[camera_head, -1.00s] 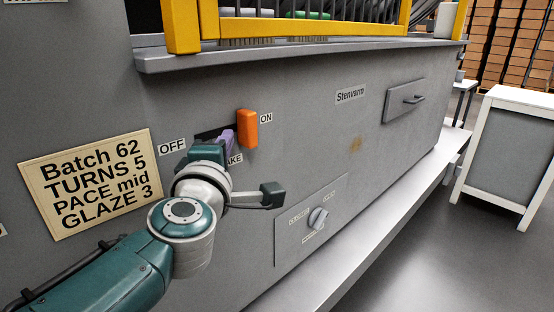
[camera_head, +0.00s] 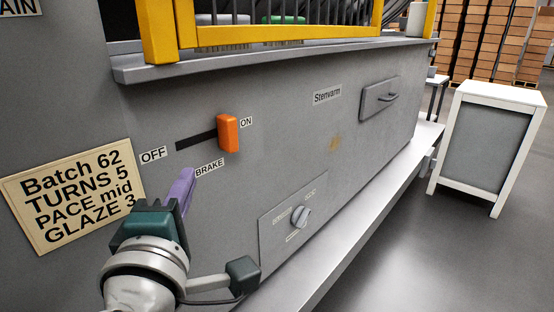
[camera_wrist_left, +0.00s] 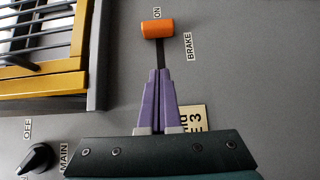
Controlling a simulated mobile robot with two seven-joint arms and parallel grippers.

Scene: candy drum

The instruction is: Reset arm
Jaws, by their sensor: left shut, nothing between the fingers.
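My left gripper (camera_head: 182,192) is shut and empty, its purple fingers together, in front of the grey machine panel below the BRAKE slot. Its fingers also show in the left wrist view (camera_wrist_left: 158,98), pointing toward the orange handle (camera_wrist_left: 157,29). In the head view the orange brake handle (camera_head: 228,134) sits at the ON end of its dark slot (camera_head: 194,141). The gripper is apart from the handle, lower and to its left. My right gripper is in neither view.
A batch sign (camera_head: 75,190) is on the panel behind my left gripper. A small knob (camera_head: 300,216) and a drawer (camera_head: 380,98) are farther right. A yellow guard frame (camera_head: 290,36) stands above the ledge (camera_head: 260,53). Open floor lies right, before a white-framed board (camera_head: 485,145).

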